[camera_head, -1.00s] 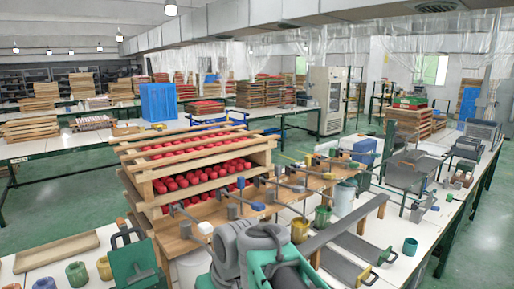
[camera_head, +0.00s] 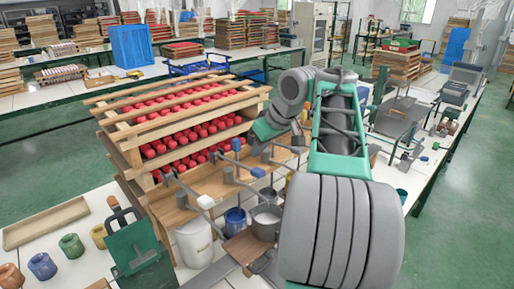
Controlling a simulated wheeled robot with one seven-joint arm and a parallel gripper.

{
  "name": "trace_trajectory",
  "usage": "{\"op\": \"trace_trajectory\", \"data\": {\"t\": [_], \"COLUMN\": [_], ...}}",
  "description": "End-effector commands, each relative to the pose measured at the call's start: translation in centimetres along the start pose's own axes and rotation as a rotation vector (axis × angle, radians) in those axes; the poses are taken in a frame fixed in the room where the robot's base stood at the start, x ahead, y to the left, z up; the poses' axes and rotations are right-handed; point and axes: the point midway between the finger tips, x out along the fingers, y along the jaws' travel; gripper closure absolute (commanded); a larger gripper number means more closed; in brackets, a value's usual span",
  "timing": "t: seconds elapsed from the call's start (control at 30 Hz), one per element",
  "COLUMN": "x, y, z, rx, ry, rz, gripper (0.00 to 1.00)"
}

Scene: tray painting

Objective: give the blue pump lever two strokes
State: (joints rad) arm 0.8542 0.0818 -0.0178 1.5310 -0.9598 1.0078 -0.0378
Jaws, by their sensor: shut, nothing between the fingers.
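A row of small pumps with grey rod levers stands on the wooden bench (camera_head: 180,216) below the red rollers. One lever ends in a white knob (camera_head: 205,202). The lever to its right ends in a blue knob (camera_head: 258,172). Another small blue part (camera_head: 236,145) shows further back, beside my gripper; I cannot tell which lever it belongs to. My gripper (camera_head: 255,146) is shut and empty, pointing down at the bench behind the blue knob and apart from it. Its fingertips are small and hard to make out. My arm hides the pumps further right.
The rack of red rollers (camera_head: 190,125) stands close to the left of my gripper. A blue pot (camera_head: 235,222), a grey pot (camera_head: 266,222) and a white bucket (camera_head: 194,244) stand in front of the bench.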

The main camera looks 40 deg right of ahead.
Motion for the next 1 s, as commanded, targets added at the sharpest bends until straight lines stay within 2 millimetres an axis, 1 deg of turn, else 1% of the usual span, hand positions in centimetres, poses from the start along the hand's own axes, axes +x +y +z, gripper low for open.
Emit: {"op": "trace_trajectory", "data": {"t": [0.03,0.43,1.0], "x": [1.1,1.2,4.7], "y": [0.0,-0.1,-0.1], "z": [0.6,0.7,2.8], "rx": [-0.001,-0.001,-0.001], "ry": [0.001,0.000,0.000], "rz": [0.001,-0.001,-0.001], "gripper": [1.00,1.00,1.00]}}
